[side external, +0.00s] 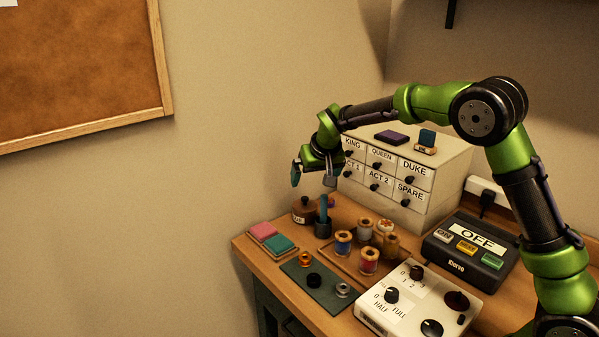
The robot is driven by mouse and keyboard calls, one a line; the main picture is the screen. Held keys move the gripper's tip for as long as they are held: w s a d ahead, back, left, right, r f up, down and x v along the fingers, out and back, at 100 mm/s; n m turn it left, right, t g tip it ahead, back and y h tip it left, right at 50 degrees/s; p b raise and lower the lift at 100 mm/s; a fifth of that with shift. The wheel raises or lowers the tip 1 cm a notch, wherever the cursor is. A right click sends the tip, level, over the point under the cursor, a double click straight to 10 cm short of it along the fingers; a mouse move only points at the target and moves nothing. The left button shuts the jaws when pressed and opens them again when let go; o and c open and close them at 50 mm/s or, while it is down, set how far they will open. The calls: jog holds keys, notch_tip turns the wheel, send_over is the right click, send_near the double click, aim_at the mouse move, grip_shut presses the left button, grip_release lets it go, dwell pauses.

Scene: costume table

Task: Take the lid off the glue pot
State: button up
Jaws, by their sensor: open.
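The glue pot (304,215) is probably the small brown pot with a pale label near the back left of the table. Its dark lid (305,203), with a small knob, appears to sit on top. My gripper (312,179) is open and above the pot, apart from it, with its fingers spread left and right. Nothing shows between the fingers. A dark cup (323,230) with a teal upright handle in it stands close to the pot's right and partly covers that side.
Pink and teal pads (270,237) lie front-left of the pot. A green mat (324,296) holds small round items. Several thread spools (369,261) stand on a wooden tray.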

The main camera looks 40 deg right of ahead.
send_near(306, 200)
jog(key=a+x, duration=0.1)
jog(key=x, duration=0.3)
jog(key=shift+d+x, duration=0.25)
jog(key=shift+x, duration=1.3)
jog(key=shift+d+x, duration=0.25)
jog(key=shift+x, duration=1.25)
jog(key=shift+r, duration=0.1)
jog(key=shift+c, duration=0.5)
jog(key=c, duration=0.9)
